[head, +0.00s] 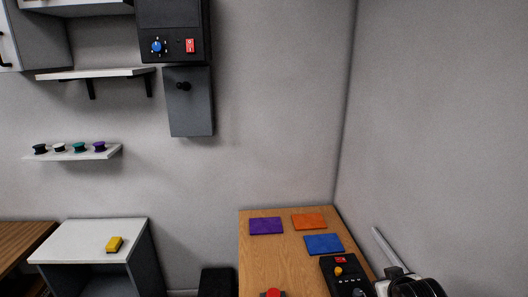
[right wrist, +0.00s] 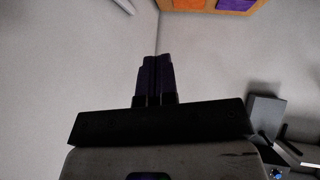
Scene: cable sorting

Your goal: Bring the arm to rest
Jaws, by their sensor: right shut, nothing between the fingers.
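My right gripper (right wrist: 154,78) shows in the right wrist view with its dark fingers together and nothing between them. It is pointed at bare grey walls near a corner and touches nothing there. In the head view, white and black parts of my right arm (head: 410,288) show at the bottom right, beside the wooden table (head: 262,258). My left arm and gripper are not in view.
Purple (head: 266,226), orange (head: 309,221) and blue (head: 323,244) mats lie on the table. A black control box (head: 345,275) and a red button (head: 273,293) sit nearer. A white-topped stand (head: 85,240) holds a yellow block (head: 115,244). Several spools stand on a wall shelf (head: 70,155).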

